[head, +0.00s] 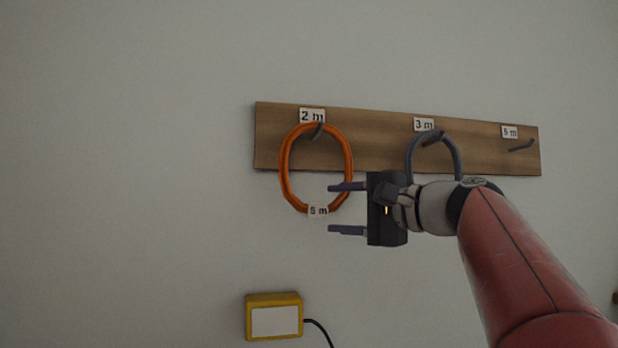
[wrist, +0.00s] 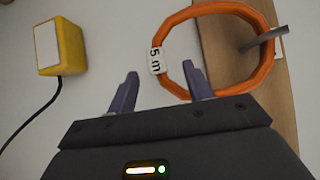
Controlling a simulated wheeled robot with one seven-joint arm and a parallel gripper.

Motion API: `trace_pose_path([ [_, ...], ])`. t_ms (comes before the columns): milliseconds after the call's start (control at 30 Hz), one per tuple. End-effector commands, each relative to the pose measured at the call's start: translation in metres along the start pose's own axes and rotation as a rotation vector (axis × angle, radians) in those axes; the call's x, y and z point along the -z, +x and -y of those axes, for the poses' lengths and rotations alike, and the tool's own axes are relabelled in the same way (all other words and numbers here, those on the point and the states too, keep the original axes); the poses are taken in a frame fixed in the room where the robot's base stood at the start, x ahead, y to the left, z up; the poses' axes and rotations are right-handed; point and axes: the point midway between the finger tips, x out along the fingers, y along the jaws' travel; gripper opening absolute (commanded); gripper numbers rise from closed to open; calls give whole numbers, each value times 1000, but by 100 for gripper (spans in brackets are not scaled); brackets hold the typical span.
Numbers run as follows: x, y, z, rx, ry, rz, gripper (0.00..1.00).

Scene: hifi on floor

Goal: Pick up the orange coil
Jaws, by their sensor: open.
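The orange coil (head: 284,170) hangs on the hook under the "2 m" label at the left end of a wooden board. A white "5 m" tag (head: 318,211) is at the coil's bottom. My gripper (head: 338,208) is open and empty, its fingers pointing left, at the coil's lower right in the head view. In the wrist view the coil (wrist: 266,75) is ahead of my gripper (wrist: 160,85), and the tag (wrist: 156,61) appears beyond the space between the fingers. The right finger overlaps the coil's near edge in the picture; I cannot tell whether they touch.
The wooden board (head: 380,135) has hooks labelled 2 m, 3 m and 5 m. A grey coil (head: 458,152) hangs on the 3 m hook, partly behind my arm. The 5 m hook (head: 521,146) is empty. A yellow box (head: 249,320) with a black cable is below.

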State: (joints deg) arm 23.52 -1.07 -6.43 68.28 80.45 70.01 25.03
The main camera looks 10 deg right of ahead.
Motion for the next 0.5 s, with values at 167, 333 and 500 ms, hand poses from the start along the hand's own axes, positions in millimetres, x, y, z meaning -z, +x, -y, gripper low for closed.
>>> trace_pose_path([
  [167,0,20,0,1,2,5,51],
  [333,0,42,-1,1,1,5,51],
  [500,0,66,-2,-1,0,4,51],
])
